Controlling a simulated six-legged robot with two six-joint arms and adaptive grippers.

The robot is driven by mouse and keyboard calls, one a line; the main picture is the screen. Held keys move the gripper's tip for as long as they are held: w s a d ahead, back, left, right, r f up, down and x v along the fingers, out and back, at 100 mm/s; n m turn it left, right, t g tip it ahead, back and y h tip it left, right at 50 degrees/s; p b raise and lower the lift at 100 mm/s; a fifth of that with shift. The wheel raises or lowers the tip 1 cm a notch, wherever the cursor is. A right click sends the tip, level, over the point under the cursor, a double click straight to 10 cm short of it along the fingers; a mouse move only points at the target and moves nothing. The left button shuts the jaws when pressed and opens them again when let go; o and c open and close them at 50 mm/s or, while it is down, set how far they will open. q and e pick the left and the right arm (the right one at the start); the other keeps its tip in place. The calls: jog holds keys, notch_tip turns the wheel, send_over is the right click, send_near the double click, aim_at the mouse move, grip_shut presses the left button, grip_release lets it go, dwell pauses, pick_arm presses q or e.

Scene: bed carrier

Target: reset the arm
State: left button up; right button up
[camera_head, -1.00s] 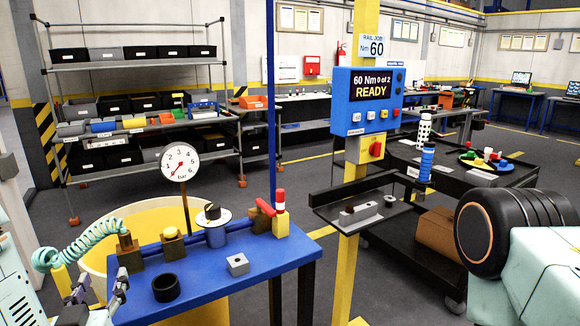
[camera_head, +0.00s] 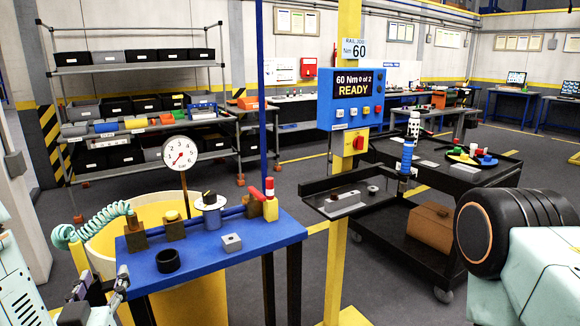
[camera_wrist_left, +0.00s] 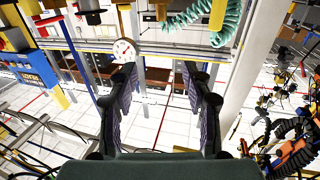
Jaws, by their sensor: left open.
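My left gripper (camera_head: 97,290) is at the lower left of the head view, beside the left end of a blue-topped bench (camera_head: 205,270). In the left wrist view its two dark fingers (camera_wrist_left: 158,78) stand wide apart with nothing between them. A mint arm part of mine with a black ribbed cylinder (camera_head: 500,235) fills the lower right of the head view. My right gripper does not show.
A yellow post holds a blue READY box (camera_head: 350,98). A black cart (camera_head: 440,190) stands right; floor lies between.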

pick_arm(q)
jog(key=s+d+f+g+h, duration=0.2)
jog(key=s+f+g, duration=0.1)
jog(key=f, duration=0.4)
jog(key=s+d+f+m+g+h, duration=0.1)
jog(key=s+d+f+g, duration=0.15)
jog(key=f, duration=0.35)
jog(key=s+d+f+g+h, duration=0.2)
jog(key=s+f+g, duration=0.2)
jog(key=f, duration=0.3)
jog(key=s+d+f+m+g+b, duration=0.1)
jog(key=s+f+g, duration=0.3)
jog(key=s, duration=0.6)
jog(key=s+d+f+m+g+b, duration=0.1)
jog(key=s+f+g, duration=0.2)
jog(key=s+f, duration=0.4)
jog(key=s, duration=0.2)
jog(key=shift+s+d+f+g, duration=0.35)
jog(key=shift+s+d, duration=0.05)
